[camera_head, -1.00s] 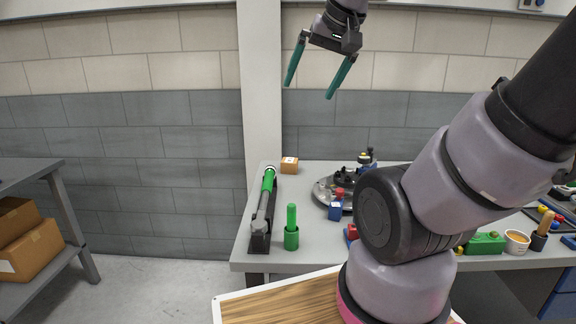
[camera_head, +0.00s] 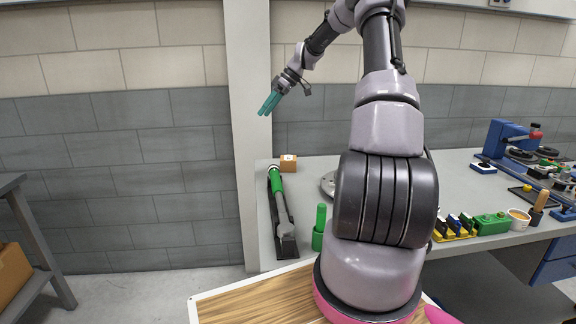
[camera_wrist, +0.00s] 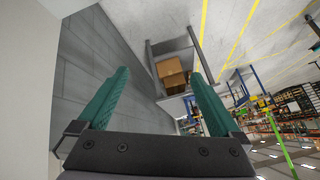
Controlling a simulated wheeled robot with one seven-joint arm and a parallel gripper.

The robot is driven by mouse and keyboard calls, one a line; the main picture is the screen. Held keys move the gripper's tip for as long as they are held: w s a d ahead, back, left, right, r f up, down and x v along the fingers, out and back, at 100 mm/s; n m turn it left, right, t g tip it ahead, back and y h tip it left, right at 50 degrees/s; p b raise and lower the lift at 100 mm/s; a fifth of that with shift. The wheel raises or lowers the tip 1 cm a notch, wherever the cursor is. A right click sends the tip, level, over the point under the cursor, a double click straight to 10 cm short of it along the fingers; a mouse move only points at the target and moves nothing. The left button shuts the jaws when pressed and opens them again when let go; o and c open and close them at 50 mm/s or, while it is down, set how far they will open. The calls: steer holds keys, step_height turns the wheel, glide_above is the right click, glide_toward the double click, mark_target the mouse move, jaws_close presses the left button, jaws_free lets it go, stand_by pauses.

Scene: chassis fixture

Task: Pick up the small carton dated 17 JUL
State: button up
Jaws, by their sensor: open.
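A small brown carton (camera_head: 288,162) with a pale label on top sits at the back left of the grey workbench (camera_head: 262,222). Another brown carton (camera_head: 12,272) is on the grey shelf unit at the far left, partly cut off by the picture edge. Brown cartons (camera_wrist: 171,72) also show on a shelf in the wrist view. No date is legible on any carton. My gripper (camera_head: 269,104) is in the air above and left of the bench carton in the head view. Its teal fingers (camera_wrist: 158,73) are apart with nothing between them in the wrist view.
A green-and-grey tool in a black holder (camera_head: 281,215) and a green cylinder (camera_head: 319,228) stand near the bench's left end. My arm hides the bench's middle. Several small items and a blue machine (camera_head: 507,145) are on the right. A pillar (camera_head: 248,120) rises behind.

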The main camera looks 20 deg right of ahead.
steer(key=w+d+f+n+t+y, duration=0.1)
steer(key=w+d+f+y, duration=0.1)
steer(key=d+f, duration=0.25)
steer(key=w+d+f+n+y, duration=0.1)
steer(key=w+d+f, duration=0.25)
steer(key=d, duration=0.25)
steer(key=t+y, duration=0.2)
steer(key=t, duration=0.1)
glide_toward(291, 158)
steer(key=w+a, duration=0.1)
steer(key=a+f, duration=0.1)
steer(key=a, duration=0.1)
steer(key=shift+w+n, duration=0.3)
steer(key=shift+w, duration=0.05)
steer(key=shift+f, duration=0.2)
steer(key=shift+w+a+f, duration=0.1)
steer(key=shift+a+f, duration=0.05)
steer(key=shift+a, duration=0.1)
steer(key=x, duration=0.7)
steer(key=c, duration=1.4)
